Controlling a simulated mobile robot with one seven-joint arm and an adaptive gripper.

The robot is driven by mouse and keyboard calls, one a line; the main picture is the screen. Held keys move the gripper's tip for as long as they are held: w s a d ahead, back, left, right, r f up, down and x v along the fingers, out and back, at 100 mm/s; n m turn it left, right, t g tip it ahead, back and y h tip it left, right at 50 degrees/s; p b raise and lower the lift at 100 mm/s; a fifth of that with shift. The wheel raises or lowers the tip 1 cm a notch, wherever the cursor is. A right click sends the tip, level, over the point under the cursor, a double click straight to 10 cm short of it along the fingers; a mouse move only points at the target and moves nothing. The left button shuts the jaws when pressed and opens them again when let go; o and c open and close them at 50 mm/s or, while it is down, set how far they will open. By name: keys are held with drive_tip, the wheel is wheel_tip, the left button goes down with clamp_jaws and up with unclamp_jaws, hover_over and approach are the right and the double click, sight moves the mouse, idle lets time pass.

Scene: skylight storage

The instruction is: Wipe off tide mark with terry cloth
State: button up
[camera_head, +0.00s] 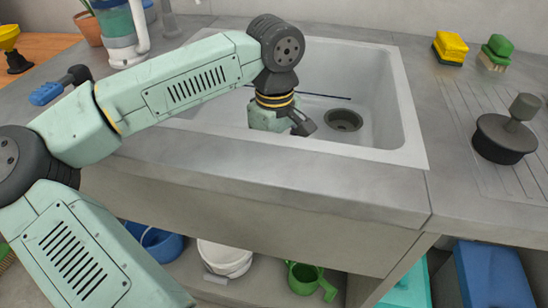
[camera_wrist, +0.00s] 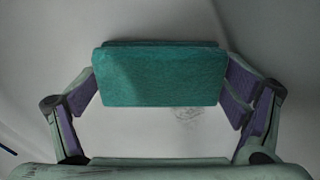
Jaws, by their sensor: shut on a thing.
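A folded teal terry cloth (camera_wrist: 160,76) is held between the purple-padded fingers of my gripper (camera_wrist: 165,95) in the wrist view. My gripper also shows in the head view (camera_head: 302,122), reaching down inside the white sink (camera_head: 408,125). The cloth is hidden there behind my arm. A faint grey smudge (camera_wrist: 187,114) shows on the pale surface just below the cloth's lower edge in the wrist view; it may be the tide mark. I cannot tell whether the cloth touches the surface.
A dark plunger-like tool (camera_head: 505,130), a yellow sponge (camera_head: 450,46) and a green brush (camera_head: 497,50) stand on the right counter. A blender (camera_head: 120,25) stands back left.

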drive_tip(key=shift+w+d+r, duration=0.1)
drive_tip(key=shift+w+r, duration=0.3)
drive_tip(key=shift+w+d, duration=0.3)
drive_tip(key=shift+w, duration=0.15)
drive_tip(key=shift+f, duration=0.1)
drive_tip(key=shift+f+b, duration=0.55)
drive_tip(key=shift+f, duration=0.05)
idle(0.7)
drive_tip(key=shift+w+d, duration=0.1)
drive_tip(key=shift+w, duration=0.05)
drive_tip(key=shift+w+d+p, duration=0.1)
drive_tip(key=shift+w+d, duration=0.2)
drive_tip(key=shift+w, duration=0.55)
drive_tip(key=shift+w+d+p, duration=0.15)
drive_tip(key=shift+w+d, duration=0.1)
drive_tip(key=shift+w, duration=0.55)
drive_tip(key=shift+w+d+p, duration=0.1)
drive_tip(key=shift+w+d, duration=0.2)
drive_tip(key=shift+w, duration=0.55)
